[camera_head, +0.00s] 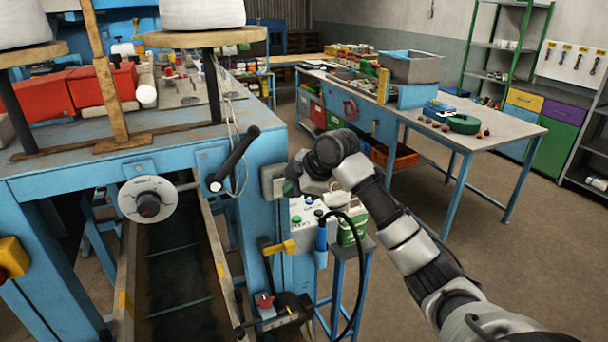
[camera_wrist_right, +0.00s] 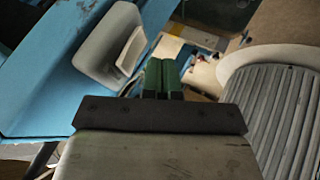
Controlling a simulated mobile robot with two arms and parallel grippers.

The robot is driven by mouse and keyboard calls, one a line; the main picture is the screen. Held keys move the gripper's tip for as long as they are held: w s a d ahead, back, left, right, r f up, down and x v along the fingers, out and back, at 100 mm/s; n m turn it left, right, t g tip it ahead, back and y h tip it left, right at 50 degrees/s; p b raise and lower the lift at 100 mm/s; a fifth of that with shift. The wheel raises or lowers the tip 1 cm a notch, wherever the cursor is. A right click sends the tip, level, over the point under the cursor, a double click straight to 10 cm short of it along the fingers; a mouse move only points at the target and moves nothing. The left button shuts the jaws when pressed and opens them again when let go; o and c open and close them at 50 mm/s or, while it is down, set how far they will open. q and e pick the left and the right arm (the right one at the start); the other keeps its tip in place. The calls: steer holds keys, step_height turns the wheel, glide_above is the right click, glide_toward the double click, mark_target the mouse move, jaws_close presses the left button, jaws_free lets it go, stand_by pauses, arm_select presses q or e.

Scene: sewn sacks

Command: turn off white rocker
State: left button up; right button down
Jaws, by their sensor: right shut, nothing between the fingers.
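The white rocker (camera_wrist_right: 132,50) sits on a pale grey switch box (camera_wrist_right: 103,42) fixed to a blue post, in the upper left of the right wrist view. In the head view the switch box (camera_head: 271,183) shows on the blue machine's right post, and its rocker is hidden there. My right gripper (camera_head: 291,187) is beside the box, just to its right. In the right wrist view its green fingertips (camera_wrist_right: 162,68) are together and empty, close to the rocker's right. I cannot tell whether they touch it. My left gripper is not in view.
A black lever (camera_head: 234,160) and a round dial (camera_head: 147,199) are on the machine's front, left of the box. A long worktable (camera_head: 510,133) stands behind. Floor at right is open.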

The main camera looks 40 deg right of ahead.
mark_target(281, 180)
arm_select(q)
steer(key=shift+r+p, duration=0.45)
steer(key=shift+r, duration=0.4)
arm_select(e)
steer(key=shift+w+d+r, duration=0.1)
steer(key=shift+w+d, duration=0.05)
steer(key=shift+w, duration=0.45)
steer(key=shift+w+d+r, duration=0.1)
steer(key=shift+w+d, duration=0.05)
steer(key=shift+w, duration=0.4)
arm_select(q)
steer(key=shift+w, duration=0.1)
arm_select(e)
steer(key=shift+w+d+r, duration=0.1)
steer(key=shift+w+r, duration=0.05)
steer(key=shift+w, duration=0.2)
steer(key=shift+r, duration=0.15)
steer(key=shift+r, duration=0.65)
steer(key=shift+w, duration=0.1)
